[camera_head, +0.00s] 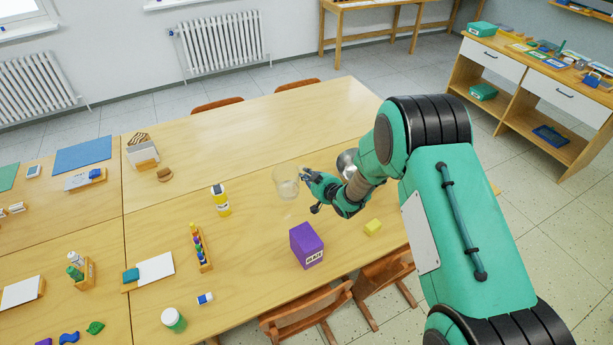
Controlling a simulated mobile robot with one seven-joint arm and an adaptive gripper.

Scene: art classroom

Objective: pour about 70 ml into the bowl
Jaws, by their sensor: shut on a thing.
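My gripper (305,178) is at the middle of the table, shut on a clear glass vessel (286,184) at its right side. The vessel looks close to upright, with a faint greyish lower part; I cannot tell how much liquid is in it, or whether it touches the table. A shiny metal bowl (346,160) stands just to the right, behind my wrist. My arm hides much of the bowl, and its inside is hard to see.
A yellow bottle (221,201) and a rack of small coloured bottles (201,247) stand to the left. The table's far part (270,115) is clear.

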